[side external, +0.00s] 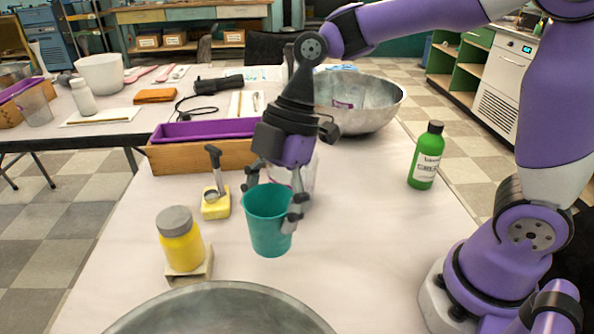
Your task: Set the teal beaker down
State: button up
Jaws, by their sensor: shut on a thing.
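The teal beaker (268,226) is upright near the middle of the white table in the side external view. My gripper (272,202) comes down from above with one finger on each side of the beaker's upper part, and it is shut on the beaker. I cannot tell whether the beaker's base touches the table or hangs slightly above it. The far side of the beaker is hidden.
A yellow jar (180,240) on a small block and a yellow stamp-like tool (215,200) stand left. A clear container (304,180) is close behind. A metal bowl (220,310) is in front, another (360,98) behind. A green bottle (426,157) stands right; table between is clear.

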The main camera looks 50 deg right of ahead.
aim_at(286, 202)
notch_tip(286, 202, down, 8)
jog(key=shift+f, duration=0.2)
jog(key=shift+f, duration=0.15)
jog(key=o, duration=1)
jog(key=shift+c, duration=0.2)
jog(key=v, duration=1.1)
jog(key=shift+r, duration=0.35)
jog(key=shift+s+d+r, duration=0.1)
jog(key=shift+d+r, duration=0.15)
jog(key=shift+r, duration=0.05)
jog(key=s+d+m+t+h, duration=0.2)
jog(key=s+d+m, duration=0.1)
jog(key=m, duration=0.6)
jog(key=s+d+r+m+t+h, duration=0.1)
jog(key=s+d+m+t+h, duration=0.1)
jog(key=d+m, duration=0.4)
jog(key=s+m+t, duration=0.1)
jog(key=m, duration=0.2)
jog(key=shift+s+d+t+h, duration=0.15)
jog(key=shift+s+t+h, duration=0.05)
jog(key=shift+t+h, duration=0.1)
